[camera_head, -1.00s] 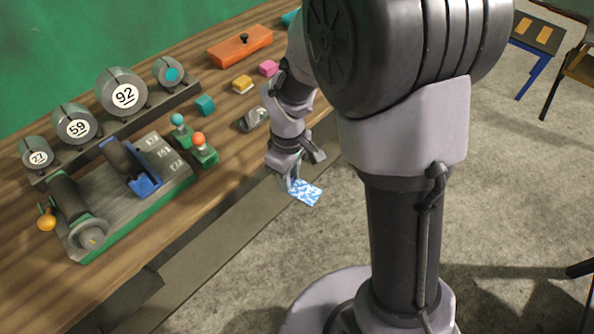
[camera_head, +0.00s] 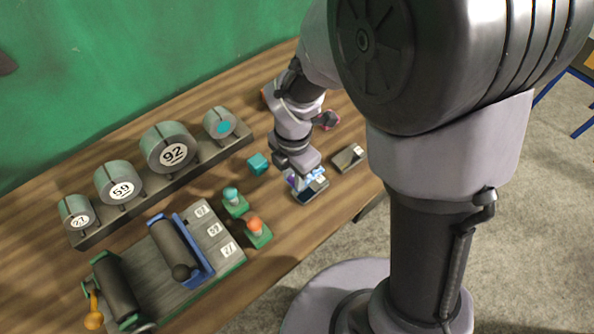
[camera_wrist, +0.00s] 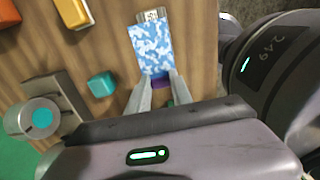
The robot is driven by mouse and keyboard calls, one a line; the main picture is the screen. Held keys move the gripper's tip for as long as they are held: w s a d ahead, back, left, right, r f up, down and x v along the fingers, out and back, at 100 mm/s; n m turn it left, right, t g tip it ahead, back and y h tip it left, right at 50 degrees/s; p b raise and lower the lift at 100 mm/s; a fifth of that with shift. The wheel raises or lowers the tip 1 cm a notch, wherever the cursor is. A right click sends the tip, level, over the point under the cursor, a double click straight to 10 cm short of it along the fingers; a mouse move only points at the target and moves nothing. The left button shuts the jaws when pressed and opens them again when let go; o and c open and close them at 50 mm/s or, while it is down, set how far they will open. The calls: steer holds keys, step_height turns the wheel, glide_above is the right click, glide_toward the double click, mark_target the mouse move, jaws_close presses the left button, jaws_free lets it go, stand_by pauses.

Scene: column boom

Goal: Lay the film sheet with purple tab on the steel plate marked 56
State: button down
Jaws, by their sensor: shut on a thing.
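The film sheet (camera_wrist: 151,46) is blue and white patterned, and its purple tab (camera_wrist: 160,84) is between my fingertips in the wrist view. My gripper (camera_wrist: 161,76) is shut on the tab, and the sheet extends away from the fingers. In the head view the sheet (camera_head: 316,174) shows beside my gripper (camera_head: 293,183), over a dark steel plate (camera_head: 311,191) on the bench. In the wrist view a plate end with a white label (camera_wrist: 151,15) shows past the sheet's far edge. Its number is too small to read surely. I cannot tell whether sheet and plate touch.
Another dark plate (camera_head: 345,160) with a white label lies to the right. A teal cube (camera_head: 258,164) is left of my gripper. Green-based knobs (camera_head: 257,236), a roller fixture (camera_head: 215,240) and a rack of numbered rolls (camera_head: 170,150) stand further left.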

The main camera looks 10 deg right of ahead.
steer(key=shift+s+f+b, duration=0.35)
steer(key=shift+f+b, duration=0.1)
steer(key=shift+b, duration=0.05)
step_height(320, 180, down, 6)
steer(key=b, duration=0.5)
steer(key=shift+s+r, duration=0.1)
steer(key=shift+r, duration=0.15)
steer(key=shift+f, duration=0.45)
steer(key=shift+f, duration=0.15)
steer(key=c, duration=1.1)
jaws_free()
steer(key=shift+o, duration=0.7)
steer(key=o, duration=0.4)
steer(key=shift+c, duration=0.2)
